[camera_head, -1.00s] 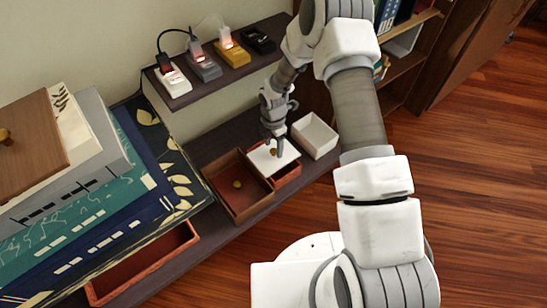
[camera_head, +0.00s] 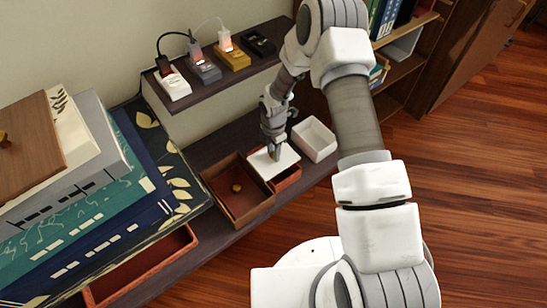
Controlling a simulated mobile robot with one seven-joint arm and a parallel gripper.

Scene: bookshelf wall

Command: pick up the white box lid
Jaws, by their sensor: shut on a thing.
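The white box lid (camera_head: 285,163) is a flat white panel with a small knob in its middle. It lies over a small red box (camera_head: 288,181) on the lower shelf; I cannot tell if it touches the box rim. My gripper (camera_head: 273,153) points down from above and is shut on the lid's knob, and its fingers hide most of the knob.
A brown open box (camera_head: 222,200) with a knob inside stands left of the lid. A white open box (camera_head: 315,140) stands to its right. Power adapters (camera_head: 204,70) line the upper shelf (camera_head: 190,95).

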